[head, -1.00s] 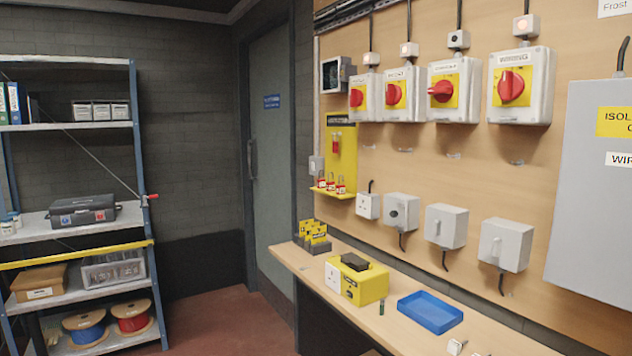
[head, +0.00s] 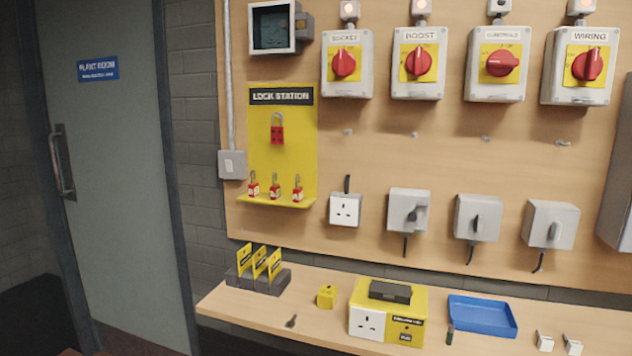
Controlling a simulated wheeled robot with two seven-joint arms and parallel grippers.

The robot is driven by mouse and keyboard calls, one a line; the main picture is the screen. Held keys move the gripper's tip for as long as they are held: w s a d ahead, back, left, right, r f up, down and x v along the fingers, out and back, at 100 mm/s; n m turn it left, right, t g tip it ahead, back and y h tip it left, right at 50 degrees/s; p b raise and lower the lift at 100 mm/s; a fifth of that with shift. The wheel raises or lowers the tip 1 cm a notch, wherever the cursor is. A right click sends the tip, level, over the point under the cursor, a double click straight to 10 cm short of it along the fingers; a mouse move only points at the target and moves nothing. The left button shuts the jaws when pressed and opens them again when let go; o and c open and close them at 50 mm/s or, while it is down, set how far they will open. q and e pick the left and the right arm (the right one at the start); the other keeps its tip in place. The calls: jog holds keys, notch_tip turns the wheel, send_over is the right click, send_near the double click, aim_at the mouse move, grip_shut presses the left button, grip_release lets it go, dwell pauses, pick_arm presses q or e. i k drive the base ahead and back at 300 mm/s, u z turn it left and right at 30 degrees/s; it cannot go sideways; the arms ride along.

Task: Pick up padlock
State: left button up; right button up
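Several red items hang or stand at the yellow lock station (head: 284,120) on the wall board. Three small red padlocks with upright shackles stand on its bottom ledge: a left one (head: 253,190), a middle one (head: 275,191) and a right one (head: 298,193). Above them a red hasp-like piece (head: 277,132) with a grey loop hangs on the yellow panel. Neither of my grippers shows in the head view, so nothing can be told of their state.
Below, a wooden bench (head: 240,305) carries yellow tags in a dark holder (head: 258,281), a small yellow block (head: 326,296), a yellow socket box (head: 385,322) and a blue tray (head: 482,316). Switch boxes with red knobs line the board. A door (head: 105,160) stands at the left.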

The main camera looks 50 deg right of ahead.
aim_at(254, 188)
jog(key=z, duration=1.15)
jog(key=i, duration=0.95)
jog(key=z, duration=0.95)
